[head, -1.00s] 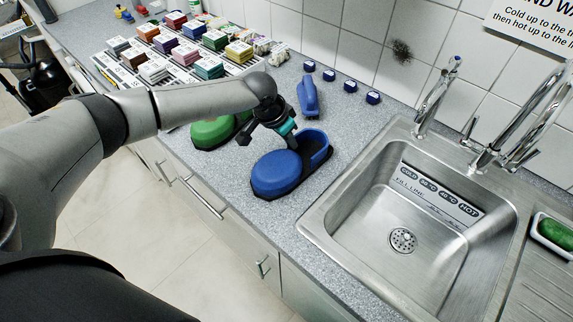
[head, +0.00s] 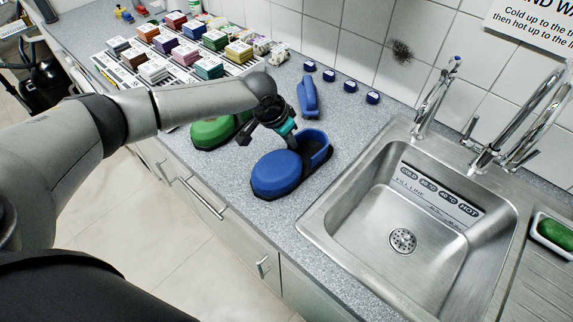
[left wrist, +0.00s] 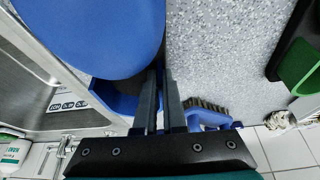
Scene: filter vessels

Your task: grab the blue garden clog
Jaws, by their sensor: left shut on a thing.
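The blue garden clog (head: 283,171) sits on the grey counter left of the sink, its closed toe toward the counter's front edge and its open heel toward the wall. It also fills the upper left of the left wrist view (left wrist: 95,35). My left gripper (head: 292,146) reaches down from the left to the clog's near side wall. In the left wrist view its two dark fingers (left wrist: 160,105) are close together, shut on the clog's side wall at the opening. The fingertips are partly hidden by the clog. My right gripper is not in view.
A green clog (head: 212,132) stands just left, partly behind my arm. A blue brush (head: 308,97) lies behind. The steel sink (head: 345,238) is close on the right. Several small blue blocks line the wall, and a rack of coloured boxes stands at the back left.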

